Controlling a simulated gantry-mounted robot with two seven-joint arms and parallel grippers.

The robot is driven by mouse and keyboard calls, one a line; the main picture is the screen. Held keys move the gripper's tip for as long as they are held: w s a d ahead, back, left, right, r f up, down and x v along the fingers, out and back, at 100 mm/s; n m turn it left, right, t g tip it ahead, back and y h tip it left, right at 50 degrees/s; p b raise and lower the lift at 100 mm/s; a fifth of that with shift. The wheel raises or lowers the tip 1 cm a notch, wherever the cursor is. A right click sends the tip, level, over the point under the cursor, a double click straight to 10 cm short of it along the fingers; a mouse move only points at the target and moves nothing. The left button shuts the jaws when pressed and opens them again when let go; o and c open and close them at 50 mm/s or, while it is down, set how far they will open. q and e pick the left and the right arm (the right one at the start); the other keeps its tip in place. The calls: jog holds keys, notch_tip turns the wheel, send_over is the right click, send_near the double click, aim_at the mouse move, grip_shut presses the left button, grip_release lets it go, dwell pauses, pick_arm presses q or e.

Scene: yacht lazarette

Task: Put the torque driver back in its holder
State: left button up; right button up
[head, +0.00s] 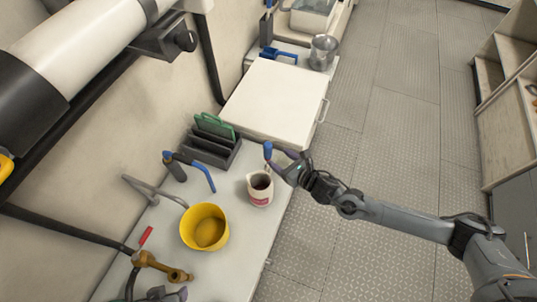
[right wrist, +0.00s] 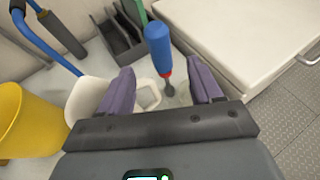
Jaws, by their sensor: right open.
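The torque driver has a blue handle, a red collar and a grey shaft. In the head view its blue handle (head: 268,150) stands near the counter's right edge. In the right wrist view the driver (right wrist: 158,48) is roughly upright, seen between the two purple fingers. My right gripper (head: 282,168) is open, with its fingers (right wrist: 158,92) apart on either side of the driver and a gap showing. A small pale square piece (right wrist: 147,95) lies beside the shaft; I cannot tell whether it is the holder. My left gripper (head: 168,295) shows only partly at the bottom edge.
A white jug (head: 260,189) stands close to my right gripper. A white raised lid (head: 273,103) lies behind.

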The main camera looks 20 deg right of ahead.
aim_at(271, 153)
jog(key=x, duration=0.3)
jog(key=shift+a, duration=0.1)
jog(key=shift+f+x, duration=0.2)
jog(key=shift+x, duration=1.2)
jog(key=shift+f+x, duration=0.15)
jog(key=shift+x, duration=1.25)
jog(key=shift+s, duration=0.15)
jog(key=c, duration=0.9)
jog(key=shift+c, duration=1)
jog(key=shift+r, duration=0.15)
